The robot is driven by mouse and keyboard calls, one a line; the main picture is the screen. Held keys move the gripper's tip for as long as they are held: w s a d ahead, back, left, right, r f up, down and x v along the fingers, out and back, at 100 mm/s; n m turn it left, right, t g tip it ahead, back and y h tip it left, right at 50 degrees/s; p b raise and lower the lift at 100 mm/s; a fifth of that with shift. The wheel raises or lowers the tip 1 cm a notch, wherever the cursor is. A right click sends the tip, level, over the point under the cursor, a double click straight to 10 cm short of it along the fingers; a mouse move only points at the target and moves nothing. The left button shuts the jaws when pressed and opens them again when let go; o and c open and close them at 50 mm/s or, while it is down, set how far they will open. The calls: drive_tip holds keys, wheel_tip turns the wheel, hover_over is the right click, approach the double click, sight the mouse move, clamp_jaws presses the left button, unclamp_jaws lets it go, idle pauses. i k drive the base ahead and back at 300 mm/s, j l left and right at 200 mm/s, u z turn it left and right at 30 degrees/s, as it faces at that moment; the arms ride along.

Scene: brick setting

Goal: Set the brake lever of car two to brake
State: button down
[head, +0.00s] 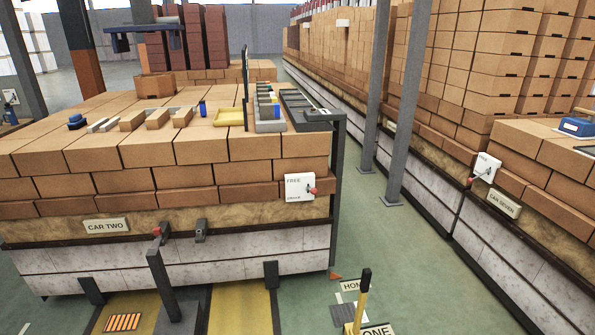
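Car two (190,250) is a long stack of brown bricks on a pale base, at the left of the head view. Its CAR TWO sign (106,226) is on the near side. Near the right end of that side is a white plate (297,184) marked FREE at the top, with a second, smaller word below. The brake lever's red knob (313,191) stands out at the plate's right edge, nearer the lower word. The lever's arm is too small to make out, so I cannot tell its setting for sure. My gripper is not in view.
Car seven, with its sign (503,204) and a similar plate (486,168), is at the right. A green floor aisle (400,270) lies between the cars, with grey posts (377,85) along it.

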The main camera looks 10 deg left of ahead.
sight(314, 191)
drive_tip(key=i+j, duration=0.2)
drive_tip(key=i, duration=0.25)
drive_tip(key=i+j, duration=0.15)
drive_tip(key=i, duration=0.25)
drive_tip(key=i+j, duration=0.2)
drive_tip(key=i, duration=0.25)
drive_tip(key=i+j+u, duration=0.1)
drive_tip(key=i, duration=0.3)
drive_tip(key=i+j, duration=0.2)
drive_tip(key=j, duration=0.2)
drive_tip(key=i+j+z, duration=0.15)
drive_tip(key=i+j, duration=0.1)
drive_tip(key=j, duration=0.1)
